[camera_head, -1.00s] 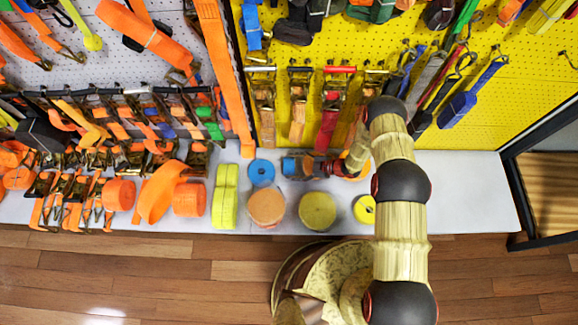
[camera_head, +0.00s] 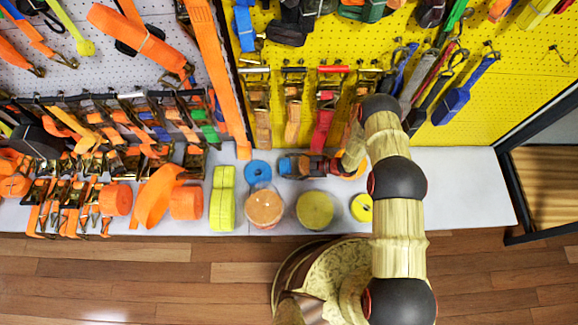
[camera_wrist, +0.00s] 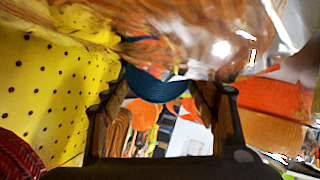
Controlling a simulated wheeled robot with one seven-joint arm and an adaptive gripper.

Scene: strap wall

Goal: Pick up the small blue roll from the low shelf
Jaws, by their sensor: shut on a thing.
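My gripper (camera_wrist: 160,100) is shut on a small dark blue roll (camera_wrist: 155,85). In the wrist view the roll's curved, ridged side shows between the two fingers, and its upper part is hidden by a wrapped orange thing. In the head view my gripper (camera_head: 298,166) reaches leftward low over the grey-white shelf (camera_head: 450,190), and a blue patch shows at its tip. The head view is too small to tell whether the held roll touches the shelf.
A light blue roll with a hole (camera_head: 258,173) lies just left of my gripper. A wrapped orange roll (camera_head: 264,207), yellow roll (camera_head: 315,210) and yellow-green strap (camera_head: 222,198) stand near it. Straps hang on the yellow pegboard (camera_head: 480,110) behind. The shelf's right end is clear.

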